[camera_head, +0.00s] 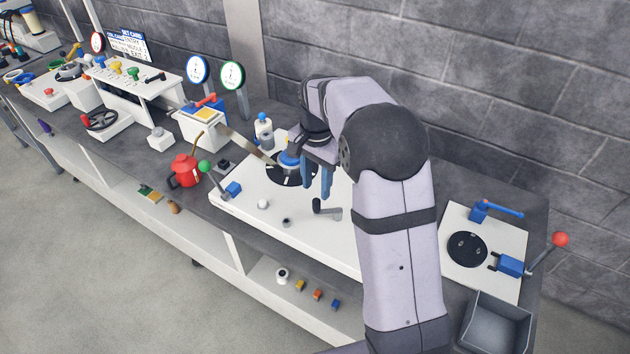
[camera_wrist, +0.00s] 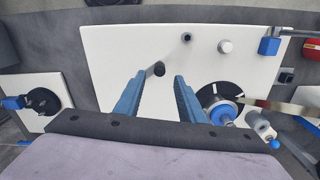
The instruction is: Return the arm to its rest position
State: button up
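My gripper (camera_head: 327,184) hangs fingers down above the middle white plate (camera_head: 262,226) in the head view. In the wrist view my gripper (camera_wrist: 155,95) shows two blue fingers spread apart. No object is visible between the fingertips. A black crank knob (camera_wrist: 159,69) shows just beyond them, on the plate. It appears as a dark crank handle (camera_head: 318,206) in the head view. A black disc with a blue and silver hub (camera_wrist: 222,110) lies to the right of the fingers in the wrist view. The arm bends over the bench, hiding part of the plate.
A second white plate (camera_head: 507,272) with a black disc and a red-knobbed lever (camera_head: 560,239) stands at right. A grey bin (camera_head: 496,325) is at the front right. A red can (camera_head: 185,171) and a green-knobbed lever (camera_head: 204,165) stand to the left. A block wall is behind.

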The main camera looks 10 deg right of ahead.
jog(key=s+f+n, duration=0.1)
jog(key=s+n, duration=0.4)
jog(key=s, duration=0.7)
jog(key=s+f+n, duration=0.2)
jog(key=s+n, duration=0.3)
jog(key=s, duration=0.8)
jog(key=shift+a+f+n, duration=0.25)
jog(key=shift+a+n, duration=0.15)
dwell(1.7)
notch_tip(320, 180, down, 11)
jog(key=b, duration=1.1)
jog(key=shift+f, duration=0.2)
